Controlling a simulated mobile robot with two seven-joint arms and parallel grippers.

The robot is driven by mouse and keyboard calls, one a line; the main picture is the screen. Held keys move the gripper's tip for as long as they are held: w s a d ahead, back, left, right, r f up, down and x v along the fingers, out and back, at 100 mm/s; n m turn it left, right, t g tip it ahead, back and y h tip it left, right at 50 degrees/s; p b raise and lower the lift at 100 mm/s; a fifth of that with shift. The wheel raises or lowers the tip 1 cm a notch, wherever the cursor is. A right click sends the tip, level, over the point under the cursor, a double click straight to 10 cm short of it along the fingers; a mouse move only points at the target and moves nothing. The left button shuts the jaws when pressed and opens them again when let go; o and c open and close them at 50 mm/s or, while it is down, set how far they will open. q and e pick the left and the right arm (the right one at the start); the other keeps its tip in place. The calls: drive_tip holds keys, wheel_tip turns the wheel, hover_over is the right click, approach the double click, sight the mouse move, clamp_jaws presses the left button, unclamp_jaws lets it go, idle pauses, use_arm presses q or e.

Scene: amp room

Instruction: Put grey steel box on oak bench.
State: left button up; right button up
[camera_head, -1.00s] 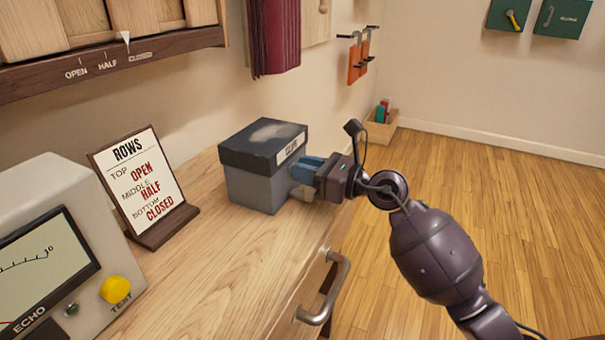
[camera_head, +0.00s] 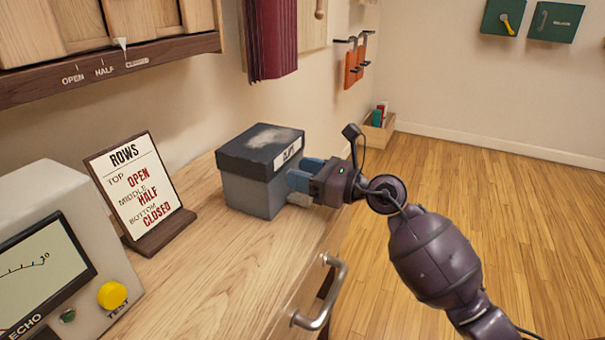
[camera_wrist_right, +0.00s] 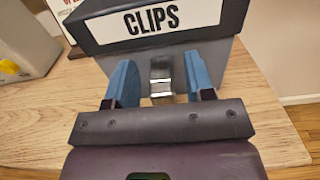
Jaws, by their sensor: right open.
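A grey box (camera_head: 252,192) with a dark lid and a white CLIPS label stands upright on a pale wooden bench top (camera_head: 205,262). In the right wrist view, the box (camera_wrist_right: 215,62) fills the upper middle. My right gripper (camera_head: 299,188) is at the box's label side, with its blue fingers pointing at that face. In the wrist view, the open fingers (camera_wrist_right: 160,82) stand either side of a small metal pull (camera_wrist_right: 161,78), apart from it. Whether the fingertips touch the box face is unclear. My left gripper is out of view.
A ROWS sign (camera_head: 137,190) and a meter (camera_head: 65,265) with a yellow button stand left of the box. A drawer handle (camera_head: 325,295) juts from the bench front. Bare bench top lies before the box. A crate (camera_head: 377,132) sits on the floor behind.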

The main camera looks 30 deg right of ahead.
use_arm(q)
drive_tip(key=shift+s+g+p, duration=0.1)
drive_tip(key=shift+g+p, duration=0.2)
drive_tip(key=shift+p, duration=0.2)
use_arm(e)
drive_tip(key=v, duration=1.1)
drive_tip(key=shift+s+d, duration=0.25)
drive_tip(key=shift+d, duration=0.05)
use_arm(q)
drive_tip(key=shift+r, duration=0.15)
use_arm(e)
drive_tip(key=s+a+f+n+g+h, duration=0.1)
drive_tip(key=s+a+f+n+h, duration=0.1)
drive_tip(key=s+f+n, duration=0.6)
drive_tip(key=s+a+f+n+g+h, duration=0.1)
drive_tip(key=s+f+n+h, duration=0.3)
drive_tip(key=s+n, duration=0.9)
drive_tip(key=s+a+f+n+g+h, duration=0.2)
drive_tip(key=s+a+f+n+h, duration=0.2)
drive_tip(key=s+f+n, duration=0.7)
drive_tip(key=s, duration=0.2)
drive_tip(key=shift+s+f, duration=0.35)
drive_tip(key=shift+s, duration=0.05)
drive_tip(key=shift+s, duration=0.1)
